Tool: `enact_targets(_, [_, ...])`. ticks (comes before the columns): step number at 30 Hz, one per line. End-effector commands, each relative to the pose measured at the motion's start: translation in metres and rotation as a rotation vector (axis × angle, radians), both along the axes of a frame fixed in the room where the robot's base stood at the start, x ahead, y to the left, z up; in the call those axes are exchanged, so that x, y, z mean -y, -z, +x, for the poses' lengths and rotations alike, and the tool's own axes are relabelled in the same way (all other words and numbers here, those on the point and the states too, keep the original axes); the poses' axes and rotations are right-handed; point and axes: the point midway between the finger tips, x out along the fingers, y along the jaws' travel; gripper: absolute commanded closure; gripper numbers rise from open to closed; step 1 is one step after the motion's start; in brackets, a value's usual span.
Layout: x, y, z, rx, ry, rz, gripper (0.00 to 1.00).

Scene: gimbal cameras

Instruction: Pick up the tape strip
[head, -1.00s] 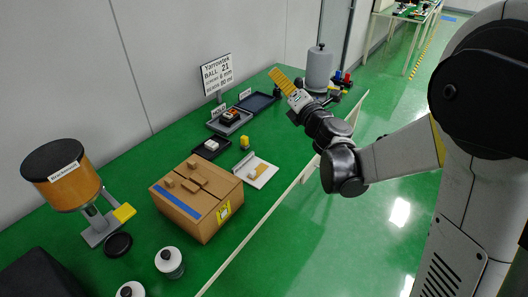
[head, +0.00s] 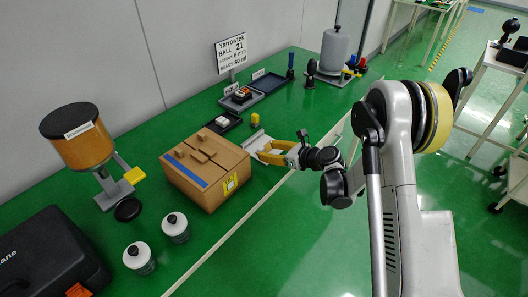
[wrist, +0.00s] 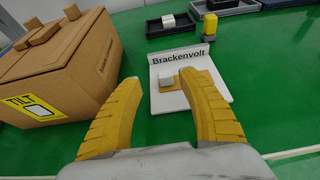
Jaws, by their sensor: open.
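My gripper (head: 263,152) has yellow fingers spread apart and empty, low over the table's right side beside the cardboard box. In the wrist view the gripper (wrist: 161,80) points at a white stand (wrist: 190,105) with an upright plate lettered "Brackenvolt". A blue strip (head: 186,169) lies along the top of the cardboard box. The fingers partly cover the stand.
The cardboard box (head: 205,185) stands close left of my gripper. A yellow object (wrist: 210,28) and a dark tray (wrist: 178,28) lie beyond the stand. An orange hopper (head: 85,148) and two lidded jars stand further left. Green table is clear right of the stand.

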Motion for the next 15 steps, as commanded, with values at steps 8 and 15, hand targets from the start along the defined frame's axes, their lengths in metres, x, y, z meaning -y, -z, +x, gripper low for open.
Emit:
enact_targets(8, [-0.017,0.022,0.024,-0.001,0.0,0.001,0.52])
enact_targets(15, [-0.032,0.025,0.034,0.0,0.002,0.001,0.52])
